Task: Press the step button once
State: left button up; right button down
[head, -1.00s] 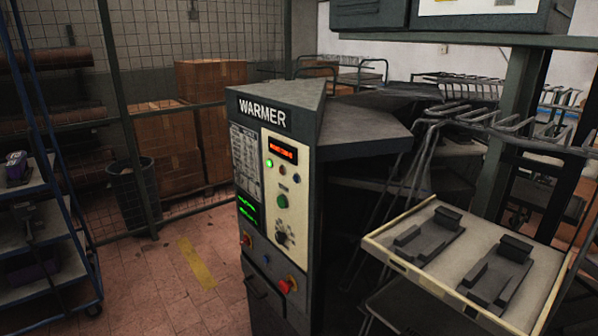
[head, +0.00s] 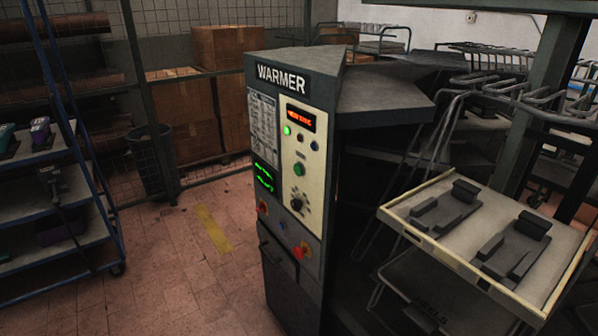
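The warmer machine (head: 345,85) stands in the middle of the head view, its control panel facing left of me. A green button (head: 298,169) sits mid-panel, above a black rotary knob (head: 297,203). Above it are a lit green lamp (head: 287,131), a small amber one (head: 300,138) and a small blue one (head: 314,145), under a red text display (head: 300,118). No label reading "step" is legible, so I cannot tell which is the step button. Neither gripper is in view.
A cream tray (head: 462,262) with dark press fixtures is at right, near the machine. A blue-framed shelf cart (head: 118,268) stands at left. A bin (head: 150,160) and cardboard boxes (head: 222,48) are behind. The tiled floor (head: 165,290) between cart and machine is clear.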

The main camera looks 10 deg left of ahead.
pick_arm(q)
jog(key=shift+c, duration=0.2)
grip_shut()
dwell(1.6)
